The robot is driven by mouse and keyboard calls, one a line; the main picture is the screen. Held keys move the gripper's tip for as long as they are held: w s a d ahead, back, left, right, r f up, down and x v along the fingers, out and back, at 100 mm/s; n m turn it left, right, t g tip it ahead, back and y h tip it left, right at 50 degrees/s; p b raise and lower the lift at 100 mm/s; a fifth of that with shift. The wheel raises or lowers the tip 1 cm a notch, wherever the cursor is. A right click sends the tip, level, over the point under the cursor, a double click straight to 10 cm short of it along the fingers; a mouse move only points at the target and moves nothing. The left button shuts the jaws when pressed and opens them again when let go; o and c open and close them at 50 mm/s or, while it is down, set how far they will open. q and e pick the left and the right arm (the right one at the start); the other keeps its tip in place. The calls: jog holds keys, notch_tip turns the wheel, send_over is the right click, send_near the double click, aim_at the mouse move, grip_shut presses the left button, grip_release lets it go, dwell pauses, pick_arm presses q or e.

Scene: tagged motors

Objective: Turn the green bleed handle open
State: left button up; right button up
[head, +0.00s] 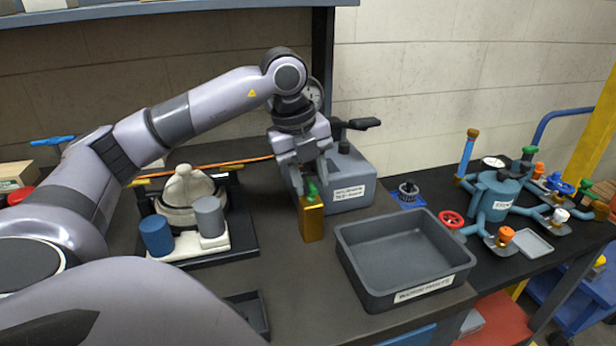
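A small green handle (312,192) sits on top of an upright brass block (312,222), in front of a grey box unit with a white label. I take it for the bleed handle. My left gripper (310,186) points down over it, with its fingers around the handle's sides. The fingers partly hide the handle, so its exact turn angle does not show. Whether the fingers press on it or stand slightly apart cannot be told. My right gripper is not in view.
An empty grey tray (405,258) stands right of the brass block. A black-based fixture with blue and grey cylinders (156,236) is on the left. A teal manifold (497,196) with coloured valves stands on the right bench. A dark lever (356,124) tops the grey box (350,182).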

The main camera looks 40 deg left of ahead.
pick_arm(q)
jog(key=v, duration=0.7)
dwell(0.3)
dwell(0.6)
